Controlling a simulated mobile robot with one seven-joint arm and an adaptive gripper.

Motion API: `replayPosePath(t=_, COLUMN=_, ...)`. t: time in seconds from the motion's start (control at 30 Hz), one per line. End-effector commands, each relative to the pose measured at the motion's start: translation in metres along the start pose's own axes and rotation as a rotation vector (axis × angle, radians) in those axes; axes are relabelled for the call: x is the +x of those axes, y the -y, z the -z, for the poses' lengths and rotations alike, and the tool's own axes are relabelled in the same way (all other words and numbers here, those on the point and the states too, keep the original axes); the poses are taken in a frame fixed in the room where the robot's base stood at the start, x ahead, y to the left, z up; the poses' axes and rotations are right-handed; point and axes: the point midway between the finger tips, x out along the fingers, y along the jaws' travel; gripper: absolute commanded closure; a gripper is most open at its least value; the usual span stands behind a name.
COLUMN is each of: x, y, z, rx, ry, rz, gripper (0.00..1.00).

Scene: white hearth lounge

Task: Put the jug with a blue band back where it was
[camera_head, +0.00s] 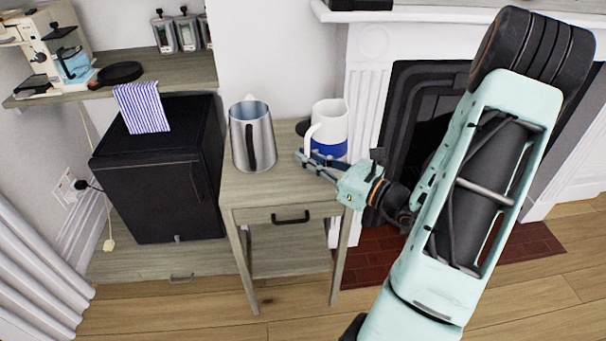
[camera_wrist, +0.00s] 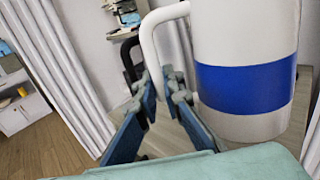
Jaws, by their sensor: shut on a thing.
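The white jug with a blue band (camera_head: 338,121) is at the right side of the small wooden side table (camera_head: 252,190). It looks upright, and its handle points left. In the wrist view the jug (camera_wrist: 243,35) fills the upper right, with the blue band low on its body. My gripper (camera_head: 305,160) reaches in from the right, in front of the jug. In the wrist view my gripper (camera_wrist: 160,95) is shut on the lower part of the white handle. I cannot tell whether the jug's base touches the tabletop.
A steel pitcher (camera_head: 262,137) with a black handle stands left of the jug on the same table. A dark round item (camera_head: 303,128) is partly hidden behind the jug. A black cabinet (camera_head: 155,190) stands left, a white fireplace (camera_head: 367,85) right. The tabletop's front strip is bare.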

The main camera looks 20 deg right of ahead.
Motion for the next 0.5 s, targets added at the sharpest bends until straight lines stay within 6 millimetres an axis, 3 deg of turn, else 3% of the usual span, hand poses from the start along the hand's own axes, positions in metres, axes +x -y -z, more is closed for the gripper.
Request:
replayPosePath(t=0.27, x=0.013, y=0.005, z=0.016, rx=-0.003, ry=0.003, rz=-0.002, gripper=1.00)
replayPosePath(t=0.5, x=0.018, y=0.006, z=0.048, rx=-0.001, ry=0.003, rz=-0.001, gripper=1.00)
